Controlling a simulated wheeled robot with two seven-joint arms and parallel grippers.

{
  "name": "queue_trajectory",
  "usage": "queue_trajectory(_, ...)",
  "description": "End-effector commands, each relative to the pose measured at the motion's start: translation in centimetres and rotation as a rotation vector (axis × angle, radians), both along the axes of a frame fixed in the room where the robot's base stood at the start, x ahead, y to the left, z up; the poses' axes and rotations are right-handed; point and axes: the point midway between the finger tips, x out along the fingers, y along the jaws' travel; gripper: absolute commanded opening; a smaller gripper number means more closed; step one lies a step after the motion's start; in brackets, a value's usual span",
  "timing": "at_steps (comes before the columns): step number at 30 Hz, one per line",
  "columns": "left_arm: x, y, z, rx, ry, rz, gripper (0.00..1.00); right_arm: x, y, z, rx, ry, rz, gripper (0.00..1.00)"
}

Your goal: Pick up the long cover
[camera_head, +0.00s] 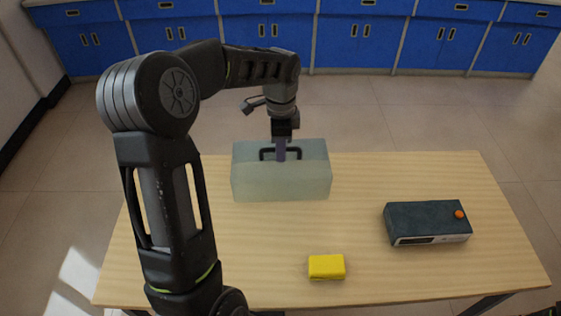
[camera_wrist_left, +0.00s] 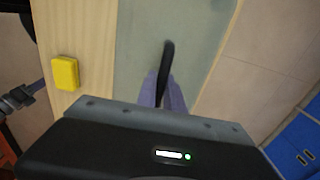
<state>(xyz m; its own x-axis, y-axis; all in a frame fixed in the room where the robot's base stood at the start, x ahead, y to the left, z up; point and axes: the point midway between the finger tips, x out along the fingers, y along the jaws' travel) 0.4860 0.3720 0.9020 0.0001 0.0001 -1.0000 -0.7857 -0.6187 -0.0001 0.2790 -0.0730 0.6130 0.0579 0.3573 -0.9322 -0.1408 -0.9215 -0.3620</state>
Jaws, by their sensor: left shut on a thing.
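The long cover (camera_head: 281,181) is a pale grey-green, box-shaped piece with a black handle (camera_head: 267,153) on top. It is at the far left part of the table. My left gripper (camera_head: 281,155) points down from above and is shut on the handle. The wrist view shows the handle (camera_wrist_left: 168,60) between the purple-grey fingers (camera_wrist_left: 163,95), above the flat top of the cover (camera_wrist_left: 190,30). I cannot tell whether the cover's underside touches the table. A dark part of mine, perhaps my right gripper (camera_wrist_left: 22,97), shows blurred at the left edge of the wrist view.
A yellow block (camera_head: 326,267) lies near the table's front edge. A dark box-shaped device (camera_head: 428,222) with an orange knob is at the right. The wooden table (camera_head: 400,175) is bare between them. Blue cabinets (camera_head: 345,40) stand beyond the floor.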

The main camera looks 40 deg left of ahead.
Motion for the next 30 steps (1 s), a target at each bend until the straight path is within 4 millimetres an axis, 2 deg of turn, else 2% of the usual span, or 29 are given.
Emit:
queue_trajectory(3,0.1,0.0,2.3,0.002,-0.005,0.0,0.0,0.0,0.0,-0.2,0.0,0.0,0.0,0.36)
queue_trajectory(9,0.1,0.0,4.2,0.0,-0.003,0.001,0.0,0.0,0.0,-0.3,0.0,0.0,0.0,0.36)
queue_trajectory(30,0.1,-0.1,4.4,0.0,-0.001,-0.002,0.0,0.0,0.0,-0.2,0.0,0.0,0.0,0.36)
